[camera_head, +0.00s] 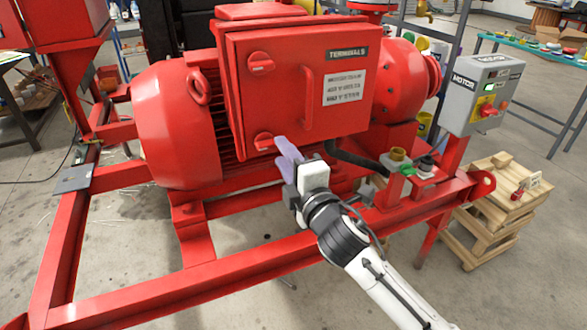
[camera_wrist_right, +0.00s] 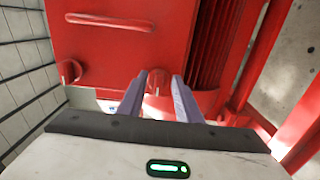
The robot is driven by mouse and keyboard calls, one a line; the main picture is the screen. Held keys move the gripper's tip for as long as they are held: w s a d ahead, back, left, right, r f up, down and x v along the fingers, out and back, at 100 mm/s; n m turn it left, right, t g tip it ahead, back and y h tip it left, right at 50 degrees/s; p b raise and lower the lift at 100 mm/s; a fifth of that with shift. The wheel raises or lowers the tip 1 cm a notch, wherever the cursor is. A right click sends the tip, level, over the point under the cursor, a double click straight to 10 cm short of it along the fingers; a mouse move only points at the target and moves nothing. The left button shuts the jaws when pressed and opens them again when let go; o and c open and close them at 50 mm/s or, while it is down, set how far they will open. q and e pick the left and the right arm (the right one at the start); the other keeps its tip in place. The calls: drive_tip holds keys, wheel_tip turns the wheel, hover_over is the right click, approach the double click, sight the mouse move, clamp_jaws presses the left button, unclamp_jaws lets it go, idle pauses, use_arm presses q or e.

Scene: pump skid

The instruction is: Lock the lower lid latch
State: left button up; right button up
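The lower lid latch (camera_head: 264,142) is a red knob near the bottom left corner of the red terminal box lid (camera_head: 335,115). The upper latch (camera_head: 261,63) is a like knob above it. My right gripper (camera_head: 280,147) is just right of the lower latch in the head view, its pale purple fingers pointing to it. In the right wrist view my right gripper (camera_wrist_right: 158,98) is open, with the lower latch (camera_wrist_right: 157,80) seen between the fingertips. I cannot tell whether they touch it. The upper latch (camera_wrist_right: 68,72) shows at left there. My left gripper is out of view.
A lid handle (camera_head: 307,95) sticks out right of the latches. The red finned motor (camera_head: 175,125) lies left of the box. The red skid rail (camera_head: 240,275) runs below my right arm. A grey motor control box (camera_head: 482,95) stands at right.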

drive_tip(key=v, duration=0.7)
drive_tip(key=s+d+f+m+g+h, duration=0.1)
drive_tip(key=s+d+f+m, duration=0.15)
drive_tip(key=f, duration=0.35)
drive_tip(key=s+d+f+m+g, duration=0.1)
drive_tip(key=s+f+m+g, duration=0.1)
drive_tip(key=s+f+m, duration=0.35)
drive_tip(key=s+d+f+m+g+h, duration=0.1)
drive_tip(key=f, duration=0.7)
drive_tip(key=s+d+f+m+g, duration=0.2)
drive_tip(key=s+f+m, duration=0.3)
drive_tip(key=s+f, duration=0.3)
drive_tip(key=s+d+f+m+g+h, duration=0.1)
drive_tip(key=s+d+f+m+g, duration=0.1)
drive_tip(key=s+d+f+m, duration=0.2)
drive_tip(key=s+f+m, duration=0.1)
drive_tip(key=s+f, duration=0.2)
drive_tip(key=s, duration=0.4)
drive_tip(key=shift+d+f+g, duration=0.3)
drive_tip(key=shift+d+f, duration=0.05)
drive_tip(key=shift+f, duration=0.05)
drive_tip(key=shift+s, duration=0.1)
